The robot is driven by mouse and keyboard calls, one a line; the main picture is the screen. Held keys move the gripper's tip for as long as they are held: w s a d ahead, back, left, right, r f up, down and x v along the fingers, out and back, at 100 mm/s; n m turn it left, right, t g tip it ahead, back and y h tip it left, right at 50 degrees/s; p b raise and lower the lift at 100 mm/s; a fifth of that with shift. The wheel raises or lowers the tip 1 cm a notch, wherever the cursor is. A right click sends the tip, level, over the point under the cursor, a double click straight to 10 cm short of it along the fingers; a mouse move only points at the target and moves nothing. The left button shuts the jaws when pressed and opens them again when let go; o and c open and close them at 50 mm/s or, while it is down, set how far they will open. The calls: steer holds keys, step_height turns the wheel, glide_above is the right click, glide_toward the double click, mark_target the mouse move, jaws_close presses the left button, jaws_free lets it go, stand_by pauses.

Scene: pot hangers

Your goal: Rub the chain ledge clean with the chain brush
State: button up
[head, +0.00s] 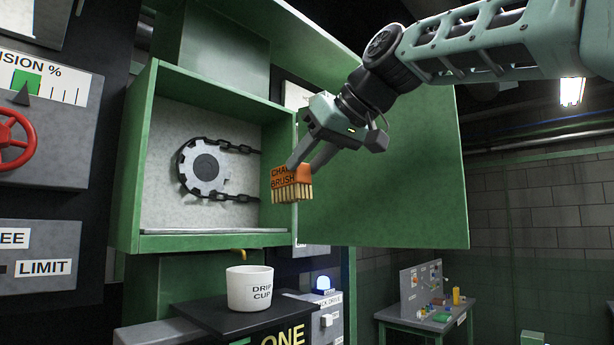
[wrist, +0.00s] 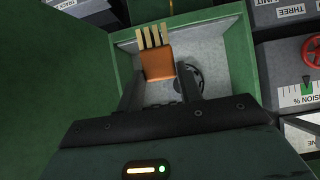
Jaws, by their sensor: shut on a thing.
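The chain brush (head: 290,184) has an orange lettered body and pale bristles that point down. My gripper (head: 306,163) is shut on its body and holds it in the air near the open right side of the green cabinet. In the wrist view the chain brush (wrist: 158,62) sits between my fingers (wrist: 160,90). The chain ledge (head: 212,231) appears to be the grey strip along the cabinet's bottom edge, below the gear and chain. The brush is up and to the right of the ledge in the head view, apart from it in the picture.
The cabinet door (head: 385,185) stands open to the right behind my gripper. A dark chain (head: 200,143) loops around a gear (head: 205,168) inside the cabinet. A white drip cup (head: 250,290) stands on a dark stand below. A small table (head: 430,315) is at the lower right.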

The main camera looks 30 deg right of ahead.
steer(key=shift+w+a+r+p, duration=0.2)
steer(key=shift+w+a+p, duration=0.1)
steer(key=shift+w, duration=0.4)
steer(key=w+a+f+p, duration=0.1)
steer(key=w+a+p, duration=0.1)
steer(key=w, duration=0.4)
steer(key=w+a+p, duration=0.2)
steer(key=w+p, duration=0.2)
steer(key=w, duration=0.2)
steer(key=w+a+f+p, duration=0.1)
steer(key=w+a+p, duration=0.1)
steer(key=w, duration=0.4)
steer(key=shift+f+p, duration=0.3)
steer(key=shift+p, duration=0.45)
steer(key=shift+s+d+f+b, duration=0.1)
steer(key=shift+f+b, duration=0.5)
steer(key=shift+f, duration=0.05)
steer(key=shift+f+b, duration=0.6)
steer(key=shift+f, duration=0.1)
steer(key=s+b, duration=0.1)
steer(key=s, duration=0.1)
steer(key=s+d+b, duration=0.1)
steer(key=b, duration=0.1)
steer(key=shift+s+d, duration=0.1)
steer(key=shift+s, duration=0.3)
steer(key=shift+r, duration=0.15)
